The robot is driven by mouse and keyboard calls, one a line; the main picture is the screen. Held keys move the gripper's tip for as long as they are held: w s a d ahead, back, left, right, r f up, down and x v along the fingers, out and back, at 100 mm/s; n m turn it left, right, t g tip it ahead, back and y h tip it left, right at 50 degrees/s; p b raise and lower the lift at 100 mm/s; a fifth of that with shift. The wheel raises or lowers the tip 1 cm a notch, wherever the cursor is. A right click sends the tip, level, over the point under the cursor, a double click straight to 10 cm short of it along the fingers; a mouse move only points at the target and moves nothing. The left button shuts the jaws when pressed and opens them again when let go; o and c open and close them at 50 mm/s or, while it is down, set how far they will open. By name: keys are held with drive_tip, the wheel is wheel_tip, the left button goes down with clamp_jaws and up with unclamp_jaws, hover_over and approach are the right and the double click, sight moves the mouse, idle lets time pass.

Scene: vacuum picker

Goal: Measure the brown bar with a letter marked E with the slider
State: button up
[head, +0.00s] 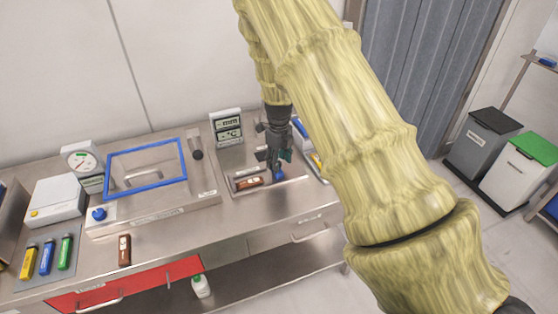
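One brown bar (248,182) with a pale mark lies in a shallow metal fixture (234,191) on the bench, right of centre. Another brown bar (124,250) lies near the bench's front edge, at the left. The letters on both are too small to read. A blue knob (278,176) sits in the fixture just right of the first bar and may belong to the slider. My dark gripper (274,164) points down just above the knob. I cannot tell whether its fingers touch the knob, or whether they are open or shut.
A display (227,127) reading mm and °C stands behind the fixture. A blue-framed box (110,198) stands left of it, with a dial (82,158) and a white scale (56,201) further left. Several coloured bars (46,256) lie on a mat.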

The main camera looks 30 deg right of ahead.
drive_tip(key=shift+a, duration=0.2)
drive_tip(key=shift+r, duration=0.2)
wheel_tip(320, 180, up, 12)
drive_tip(key=shift+f, duration=0.2)
drive_tip(key=shift+d, duration=0.1)
idle(0.5)
